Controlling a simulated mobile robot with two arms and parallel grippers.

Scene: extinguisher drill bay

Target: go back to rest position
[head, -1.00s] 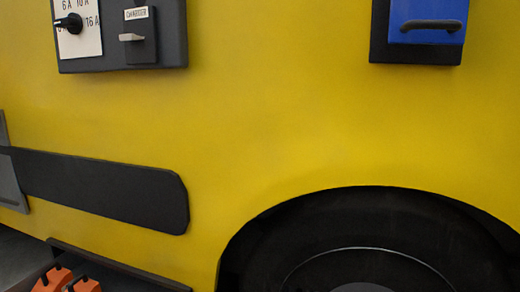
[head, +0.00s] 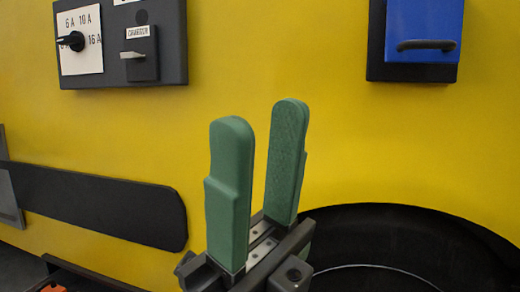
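My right gripper (head: 258,165) stands upright in the lower middle of the head view. Its two green fingers are apart with nothing between them, so it is open and empty. It is in front of the yellow panel (head: 350,140) and covers part of the dark wheel arch. My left gripper is not in view.
A dark control box (head: 115,75) with a knob (head: 72,41) and a charger switch (head: 135,54) is at upper left. A blue box with a handle (head: 426,45) is at upper right. A black bar (head: 100,205) is at left; the black wheel arch (head: 400,235) is at lower right.

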